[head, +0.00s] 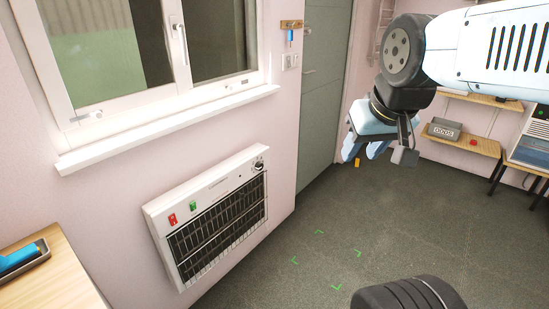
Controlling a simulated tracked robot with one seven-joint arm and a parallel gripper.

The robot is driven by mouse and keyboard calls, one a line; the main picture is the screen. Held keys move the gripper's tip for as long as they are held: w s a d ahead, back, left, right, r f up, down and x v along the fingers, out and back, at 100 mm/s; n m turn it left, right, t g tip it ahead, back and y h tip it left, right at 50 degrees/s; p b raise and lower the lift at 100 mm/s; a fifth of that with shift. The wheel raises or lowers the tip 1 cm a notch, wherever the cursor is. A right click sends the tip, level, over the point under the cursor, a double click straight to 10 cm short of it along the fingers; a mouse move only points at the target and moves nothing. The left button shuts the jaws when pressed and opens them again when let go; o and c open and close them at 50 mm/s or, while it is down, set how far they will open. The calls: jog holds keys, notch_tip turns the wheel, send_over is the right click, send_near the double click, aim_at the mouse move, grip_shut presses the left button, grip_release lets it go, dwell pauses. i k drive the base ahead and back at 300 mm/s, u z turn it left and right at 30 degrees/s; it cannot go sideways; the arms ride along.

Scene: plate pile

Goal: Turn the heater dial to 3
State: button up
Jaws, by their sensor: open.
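A white wall heater (208,177) with a black grille hangs low on the pink wall below the window. Its dial (258,165) is a small dark round knob at the upper right corner of the front. The number it points to is too small to read. A red switch (172,218) and a green switch (193,207) are at the upper left of the front. My gripper (364,151) has light blue fingers, is open and points down in the upper right. It is well to the right of the heater and apart from it.
A window sill (170,128) juts out above the heater. A wooden table (55,280) with a tray and a blue item stands at lower left. A grey door (322,90) and wooden shelves (460,140) are behind. Green corner marks lie on clear floor (325,260) before the heater.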

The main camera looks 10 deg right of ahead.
aim_at(259, 166)
jog(key=u, duration=0.15)
jog(key=i, duration=0.85)
jog(key=u, duration=0.6)
